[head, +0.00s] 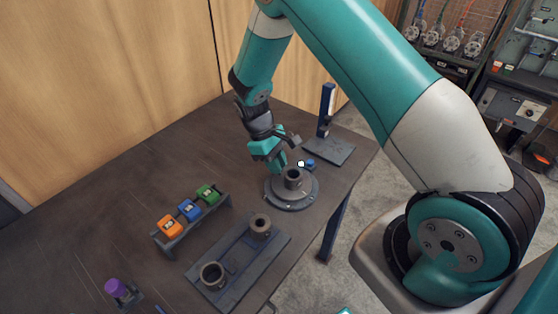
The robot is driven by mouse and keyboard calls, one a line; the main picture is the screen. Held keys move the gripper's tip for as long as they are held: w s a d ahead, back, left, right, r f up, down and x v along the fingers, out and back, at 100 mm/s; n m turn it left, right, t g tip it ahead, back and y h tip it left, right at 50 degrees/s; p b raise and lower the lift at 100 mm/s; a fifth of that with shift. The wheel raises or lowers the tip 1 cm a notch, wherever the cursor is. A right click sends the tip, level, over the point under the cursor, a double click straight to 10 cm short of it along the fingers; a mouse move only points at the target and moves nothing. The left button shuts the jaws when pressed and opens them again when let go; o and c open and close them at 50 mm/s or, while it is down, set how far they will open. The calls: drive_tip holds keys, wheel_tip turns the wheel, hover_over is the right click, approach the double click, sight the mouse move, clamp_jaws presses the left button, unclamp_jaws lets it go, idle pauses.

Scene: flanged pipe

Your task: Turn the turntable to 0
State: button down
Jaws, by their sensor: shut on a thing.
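The turntable (292,204) is a round grey disc near the table's right edge. A short grey flanged pipe (293,179) stands upright at its middle. My gripper (279,165) points down at the turntable's far left side, just behind the pipe. It is shut on a part of the turntable there, but the exact grip is too small and partly hidden to make out. A small white round spot (300,163) and a small blue piece (311,163) show just behind the disc. I cannot read any angle mark.
A dark stand with a blue-topped post (327,108) is behind the turntable. A flat tray (232,268) with two grey ring-like parts lies in front. A rack (170,240) holds orange, blue and green blocks. A purple-topped item (117,287) is at front left. The table's back left is clear.

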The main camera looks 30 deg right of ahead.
drive_tip(key=shift+a+n, duration=0.3)
drive_tip(key=shift+n, duration=0.2)
drive_tip(key=shift+a+n+h, duration=0.1)
drive_tip(key=shift+n+h, duration=0.2)
drive_tip(key=c, duration=1.1)
unclamp_jaws()
drive_tip(key=shift+s, duration=0.1)
drive_tip(key=shift+o, duration=0.2)
drive_tip(key=shift+r, duration=0.1)
drive_tip(key=b+v, duration=0.2)
drive_tip(key=v, duration=1.5)
drive_tip(key=shift+s+r, duration=0.1)
drive_tip(key=shift+r, duration=0.15)
